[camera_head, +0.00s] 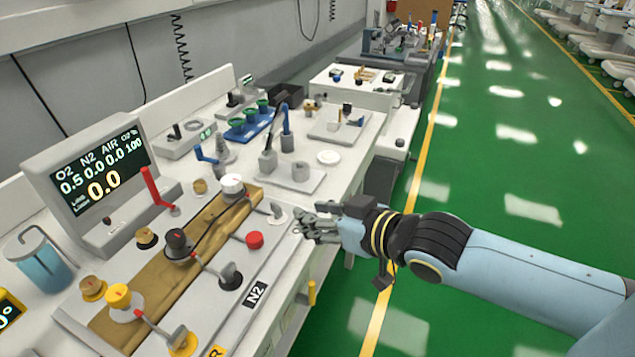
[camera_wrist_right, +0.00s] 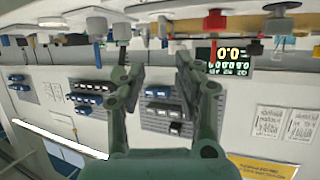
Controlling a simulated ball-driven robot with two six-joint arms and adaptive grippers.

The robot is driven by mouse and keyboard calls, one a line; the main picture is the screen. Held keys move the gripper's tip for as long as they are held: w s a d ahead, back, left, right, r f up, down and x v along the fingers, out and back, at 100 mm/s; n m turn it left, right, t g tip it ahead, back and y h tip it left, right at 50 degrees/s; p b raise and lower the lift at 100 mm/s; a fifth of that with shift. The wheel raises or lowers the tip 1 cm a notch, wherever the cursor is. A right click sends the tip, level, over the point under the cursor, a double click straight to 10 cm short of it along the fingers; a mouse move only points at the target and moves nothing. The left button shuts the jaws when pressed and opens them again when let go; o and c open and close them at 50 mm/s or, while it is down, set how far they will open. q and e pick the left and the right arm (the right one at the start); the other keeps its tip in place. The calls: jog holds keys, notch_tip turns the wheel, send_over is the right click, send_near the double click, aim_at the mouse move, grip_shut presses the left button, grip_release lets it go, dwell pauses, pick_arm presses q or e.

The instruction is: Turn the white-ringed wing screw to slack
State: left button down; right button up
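The white-ringed wing screw (camera_head: 276,211) is a small grey wing piece on a pale ring. It stands at the right edge of the sloping valve panel (camera_head: 262,268), just beyond the red knob (camera_head: 254,240). My right gripper (camera_head: 304,226) is a short way to its right, apart from it. In the right wrist view my right gripper (camera_wrist_right: 158,66) has its two fingers spread, with nothing between them. I cannot surely pick out the screw in that view, which is upside down. My left gripper is not in view.
Other wing screws stand nearby, one black-ringed (camera_head: 230,277) and one yellow-ringed (camera_head: 183,342). A white-topped knob (camera_head: 232,185) stands behind. A display (camera_head: 92,182) and a blue pot (camera_head: 40,266) are at the left. The green floor (camera_head: 500,180) right of the bench is clear.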

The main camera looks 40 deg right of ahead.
aim_at(276, 206)
jog(key=a+b, duration=0.1)
jog(key=b, duration=0.3)
jog(key=w+m+h+b, duration=0.1)
jog(key=b, duration=0.3)
jog(key=shift+a+f+h, duration=0.3)
jog(key=shift+a+f, duration=0.05)
jog(key=shift+a, duration=0.05)
jog(key=x, duration=1)
jog(key=shift+w+d+f, duration=0.1)
jog(key=shift+w, duration=0.25)
grip_shut()
